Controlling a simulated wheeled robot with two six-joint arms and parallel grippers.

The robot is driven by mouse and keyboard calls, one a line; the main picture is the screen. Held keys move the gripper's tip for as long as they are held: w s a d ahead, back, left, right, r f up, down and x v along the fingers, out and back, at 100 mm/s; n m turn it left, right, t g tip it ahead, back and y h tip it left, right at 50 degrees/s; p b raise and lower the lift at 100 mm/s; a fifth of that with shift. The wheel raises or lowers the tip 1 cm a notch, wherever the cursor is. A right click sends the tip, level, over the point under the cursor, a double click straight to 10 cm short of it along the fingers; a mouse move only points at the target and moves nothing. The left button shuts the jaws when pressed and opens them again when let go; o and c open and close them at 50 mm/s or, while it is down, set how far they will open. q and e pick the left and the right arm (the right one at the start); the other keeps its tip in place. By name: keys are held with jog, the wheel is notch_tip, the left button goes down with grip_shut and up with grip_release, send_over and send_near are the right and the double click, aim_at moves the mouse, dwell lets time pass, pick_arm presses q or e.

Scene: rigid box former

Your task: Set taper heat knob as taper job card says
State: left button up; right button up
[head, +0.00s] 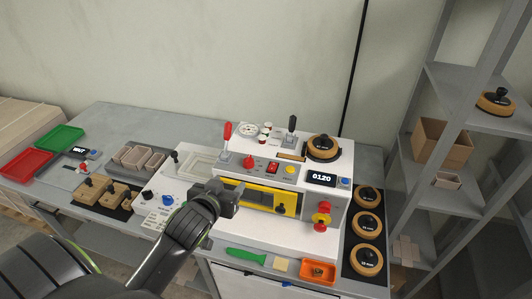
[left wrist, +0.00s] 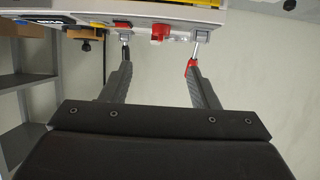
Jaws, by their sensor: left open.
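My left gripper (head: 226,192) is open and empty in front of the machine, by the left end of its yellow-framed window. The left wrist view shows its two fingers (left wrist: 158,75) apart with nothing between them. A red knob (head: 249,162) sits on the machine's upper front, beyond the gripper; it also shows upside down in the left wrist view (left wrist: 160,31). A blue knob (head: 168,199) is on the lower left panel, apart from the gripper. I cannot tell which knob is taper heat. A small printed white panel (head: 157,218) is too small to read. My right gripper is not in view.
A red-handled lever (head: 227,131) and a black-handled lever (head: 291,123) stand up from the machine. Round wooden-rimmed discs (head: 368,225) lie at right.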

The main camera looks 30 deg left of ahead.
pick_arm(q)
jog(key=p, duration=0.4)
send_near(246, 163)
jog(key=x, duration=0.8)
jog(key=shift+w+f, duration=0.1)
jog(key=shift+w, duration=0.3)
jog(key=shift+x, duration=0.8)
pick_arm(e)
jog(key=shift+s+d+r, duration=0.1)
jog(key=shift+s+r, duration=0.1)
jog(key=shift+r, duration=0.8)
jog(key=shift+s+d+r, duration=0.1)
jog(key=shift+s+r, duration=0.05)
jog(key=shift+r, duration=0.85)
pick_arm(q)
jog(key=c, duration=1)
jog(key=shift+o, duration=0.2)
